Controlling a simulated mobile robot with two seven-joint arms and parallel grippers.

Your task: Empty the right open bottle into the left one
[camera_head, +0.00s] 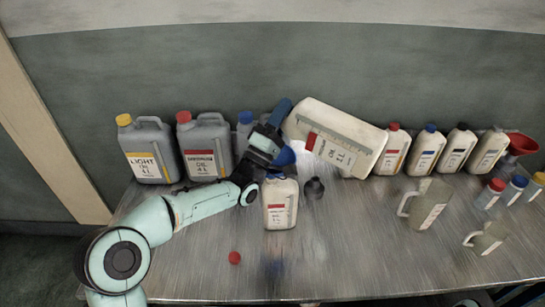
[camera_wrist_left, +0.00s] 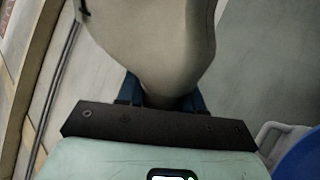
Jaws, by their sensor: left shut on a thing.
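My left gripper (camera_head: 285,125) is shut on the narrow end of a large cream bottle (camera_head: 358,132) with a red-marked label. In the left wrist view, the narrowing bottle (camera_wrist_left: 155,40) sits between the blue fingers (camera_wrist_left: 160,95). Its mouth is hidden. A second cream bottle (camera_head: 280,207) with a red label stands upright below the gripper; a blue part shows at its top and its opening is not clear. My right gripper is not in view.
A red cap (camera_head: 234,257) lies on the metal table (camera_head: 350,260). Grey canisters (camera_head: 150,155) stand at the back left, capped bottles (camera_head: 425,150) at the back right. Grey jugs (camera_head: 428,205) stand at right.

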